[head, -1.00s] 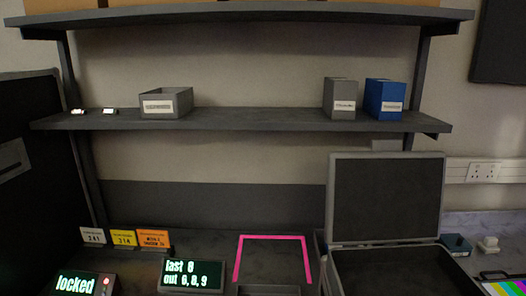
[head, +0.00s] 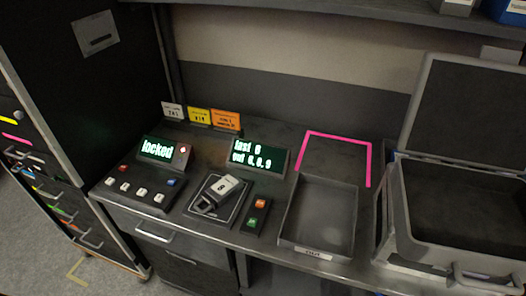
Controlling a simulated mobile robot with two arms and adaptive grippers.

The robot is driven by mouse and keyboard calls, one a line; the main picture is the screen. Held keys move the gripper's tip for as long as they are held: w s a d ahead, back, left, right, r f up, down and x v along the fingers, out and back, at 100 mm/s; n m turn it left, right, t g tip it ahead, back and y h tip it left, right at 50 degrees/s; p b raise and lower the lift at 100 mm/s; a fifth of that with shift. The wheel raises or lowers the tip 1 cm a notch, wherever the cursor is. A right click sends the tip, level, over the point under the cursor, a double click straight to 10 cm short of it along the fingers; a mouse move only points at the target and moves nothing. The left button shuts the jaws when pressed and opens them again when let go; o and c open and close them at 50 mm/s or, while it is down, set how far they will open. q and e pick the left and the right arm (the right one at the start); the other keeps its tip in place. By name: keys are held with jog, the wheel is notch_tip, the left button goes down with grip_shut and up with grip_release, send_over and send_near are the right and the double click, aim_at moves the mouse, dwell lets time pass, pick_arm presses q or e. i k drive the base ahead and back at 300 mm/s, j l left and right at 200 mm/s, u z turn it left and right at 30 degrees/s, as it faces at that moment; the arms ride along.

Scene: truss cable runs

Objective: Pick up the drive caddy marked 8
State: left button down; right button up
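A small grey caddy-like piece with a dark loop handle and a white label (head: 222,186) lies tilted on a dark square pad (head: 236,212) on the bench. Its label bears one digit that looks like 8, though it is too small to be sure. No other drive caddy can be made out. Neither of my grippers is in the head view.
A two-button box (head: 256,216), an empty grey tray (head: 322,212), a pink outline (head: 337,136) and an open case (head: 450,215) lie to the right.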

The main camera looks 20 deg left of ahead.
aim_at(218, 193)
jog(key=j+u, duration=0.15)
jog(key=u, duration=0.2)
jog(key=j+u, duration=0.1)
jog(key=u, duration=0.25)
jog(key=j+u, duration=0.15)
jog(key=u, duration=0.2)
jog(key=k+j, duration=0.05)
